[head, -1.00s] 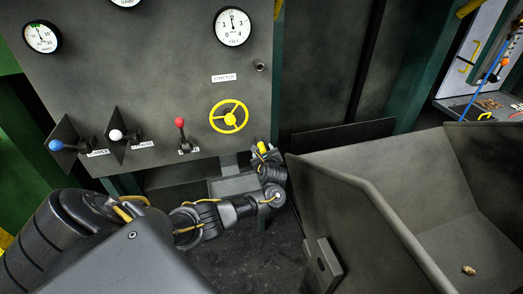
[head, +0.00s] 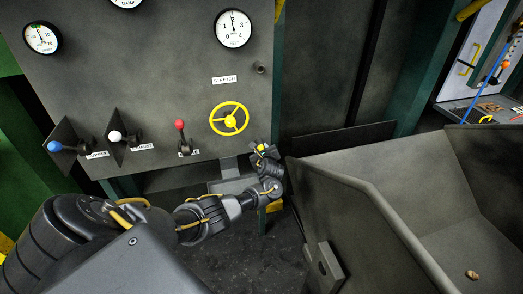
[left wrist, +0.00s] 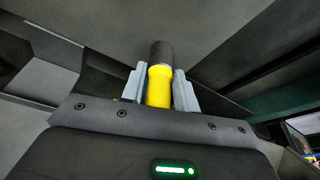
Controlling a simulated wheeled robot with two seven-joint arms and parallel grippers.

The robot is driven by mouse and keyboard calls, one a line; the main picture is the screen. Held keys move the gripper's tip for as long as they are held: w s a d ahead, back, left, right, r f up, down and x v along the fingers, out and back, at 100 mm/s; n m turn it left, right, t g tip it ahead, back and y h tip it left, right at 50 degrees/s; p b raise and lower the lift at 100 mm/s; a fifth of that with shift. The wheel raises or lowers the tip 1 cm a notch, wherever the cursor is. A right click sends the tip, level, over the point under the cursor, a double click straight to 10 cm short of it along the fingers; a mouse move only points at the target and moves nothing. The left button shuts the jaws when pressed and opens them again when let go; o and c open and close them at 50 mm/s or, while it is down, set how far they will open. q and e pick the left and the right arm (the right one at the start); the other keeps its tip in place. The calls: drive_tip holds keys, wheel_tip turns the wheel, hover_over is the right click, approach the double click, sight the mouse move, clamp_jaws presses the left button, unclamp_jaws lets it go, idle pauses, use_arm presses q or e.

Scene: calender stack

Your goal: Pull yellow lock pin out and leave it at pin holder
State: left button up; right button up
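The yellow lock pin (left wrist: 159,86) has a dark cylindrical end and stands between the two grey fingers of my left gripper (left wrist: 159,92) in the left wrist view. Both fingers press close against its sides. In the head view my left gripper (head: 263,152) is below and right of the yellow handwheel, with a little yellow of the pin showing. The pin's far end looks free of any hole in the wrist view, but its surroundings are partly hidden. I cannot make out a pin holder for certain. My right gripper is not in view.
The grey panel carries a yellow handwheel (head: 229,119), a red-knobbed lever (head: 180,126), white and blue knobs, and gauges. A short tube (head: 261,69) sticks out near the STRETCH label. A large grey hopper (head: 365,185) stands close right of my gripper. A workbench (head: 480,108) is far right.

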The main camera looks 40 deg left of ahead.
use_arm(q)
drive_tip(key=shift+c, duration=1.1)
drive_tip(key=o, duration=0.3)
drive_tip(key=c, duration=0.4)
drive_tip(key=shift+c, duration=0.2)
drive_tip(key=shift+s+d, duration=0.1)
drive_tip(key=shift+d, duration=0.05)
clamp_jaws()
drive_tip(key=shift+s+d+r+p, duration=0.1)
drive_tip(key=shift+d+p, duration=0.15)
drive_tip(key=shift+p, duration=0.35)
drive_tip(key=s+d+p, duration=0.1)
drive_tip(key=d+p, duration=0.1)
drive_tip(key=s+d+p, duration=0.2)
drive_tip(key=p, duration=0.1)
drive_tip(key=shift+d, duration=0.15)
